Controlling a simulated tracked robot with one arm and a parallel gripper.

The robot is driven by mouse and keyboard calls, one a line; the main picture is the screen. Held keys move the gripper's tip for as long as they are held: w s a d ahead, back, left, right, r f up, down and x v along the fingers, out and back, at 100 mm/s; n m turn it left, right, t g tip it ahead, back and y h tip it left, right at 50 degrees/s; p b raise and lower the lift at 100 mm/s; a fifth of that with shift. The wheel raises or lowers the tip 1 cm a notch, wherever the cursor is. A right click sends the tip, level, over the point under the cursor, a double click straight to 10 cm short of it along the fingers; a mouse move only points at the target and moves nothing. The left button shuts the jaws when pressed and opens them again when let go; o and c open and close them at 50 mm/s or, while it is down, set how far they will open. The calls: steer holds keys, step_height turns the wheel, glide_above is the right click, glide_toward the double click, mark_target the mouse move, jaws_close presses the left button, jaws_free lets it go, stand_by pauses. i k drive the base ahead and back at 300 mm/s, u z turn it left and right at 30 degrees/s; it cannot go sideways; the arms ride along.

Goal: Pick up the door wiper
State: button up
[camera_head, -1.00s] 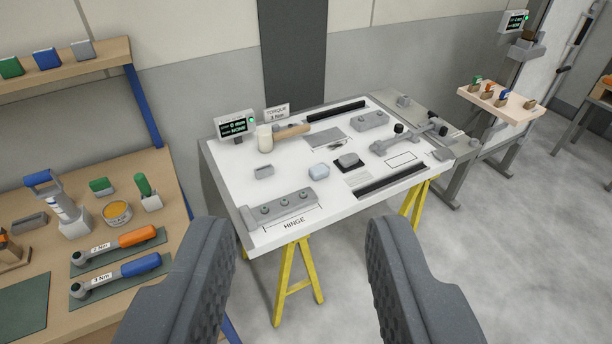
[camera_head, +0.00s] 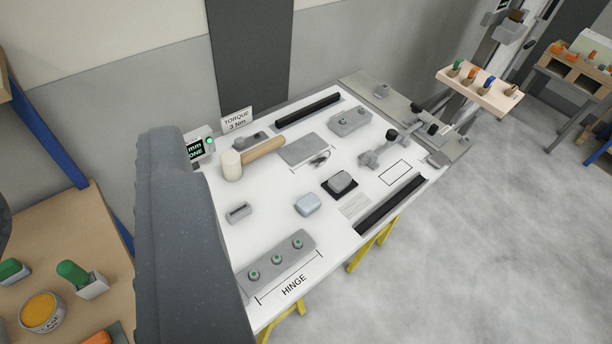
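Two long black strips lie on the white trolley top: one at the back (camera_head: 308,111) and one at the front right (camera_head: 391,204). No label shows which thing is the door wiper, and I cannot tell if either strip is it. My gripper (camera_head: 80,165) is at the left of the view. One large grey finger stands in front of the trolley's left part and hides some of it. Only a dark sliver, probably the other finger, shows at the left edge. The fingers look apart, with nothing held between them.
A wooden bench (camera_head: 40,190) is at left. A small tray (camera_head: 480,93) stands back right. Floor at right is clear.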

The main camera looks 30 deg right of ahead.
mark_target(308, 204)
steer(key=z, duration=0.45)
steer(key=i, duration=0.8)
steer(key=z, duration=0.7)
